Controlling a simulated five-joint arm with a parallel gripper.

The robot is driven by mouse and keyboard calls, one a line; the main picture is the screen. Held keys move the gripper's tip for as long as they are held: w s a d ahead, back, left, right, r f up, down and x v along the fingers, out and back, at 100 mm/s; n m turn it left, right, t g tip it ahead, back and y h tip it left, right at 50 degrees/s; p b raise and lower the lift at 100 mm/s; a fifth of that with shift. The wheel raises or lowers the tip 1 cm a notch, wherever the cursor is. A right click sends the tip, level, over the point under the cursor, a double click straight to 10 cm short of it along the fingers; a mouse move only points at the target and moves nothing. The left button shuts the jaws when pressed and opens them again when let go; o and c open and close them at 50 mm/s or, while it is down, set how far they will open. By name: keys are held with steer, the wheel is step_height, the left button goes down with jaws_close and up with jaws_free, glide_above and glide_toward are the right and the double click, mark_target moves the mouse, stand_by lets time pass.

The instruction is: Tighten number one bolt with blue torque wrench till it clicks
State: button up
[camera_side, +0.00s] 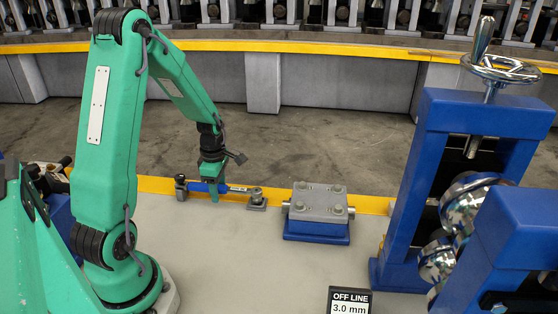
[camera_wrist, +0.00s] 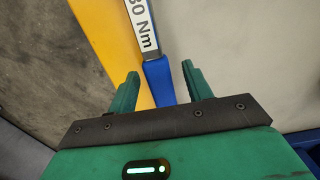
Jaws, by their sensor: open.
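The blue torque wrench (camera_side: 202,187) lies across two small dark rests near the yellow edge strip, its metal shaft pointing right. In the wrist view its blue handle (camera_wrist: 160,82) shows, with a white label ending in "0 Nm" beyond it. My gripper (camera_side: 214,198) points down at the wrench handle. In the wrist view its fingers (camera_wrist: 161,76) are open, one on each side of the handle, with gaps visible. The clamp block (camera_side: 318,203), a grey plate on a blue base with several bolts on top, stands to the right. I cannot read any bolt numbers.
A blue roller stand (camera_side: 408,190) with a handwheel (camera_side: 500,68) and shiny rollers stands at the right. The grey tabletop (camera_side: 255,260) in front of the wrench is clear.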

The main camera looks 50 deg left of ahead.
steer(key=shift+f, duration=0.15)
steer(key=shift+c, duration=0.4)
jaws_close()
steer(key=shift+r, duration=0.2)
steer(key=shift+r, duration=0.45)
step_height(320, 180, up, 3)
steer(key=shift+w, duration=0.1)
steer(key=d+r, duration=0.6)
steer(key=d, duration=0.5)
steer(key=shift+w+d+r, duration=0.2)
steer(key=shift+d+r, duration=0.15)
steer(key=shift+r, duration=0.05)
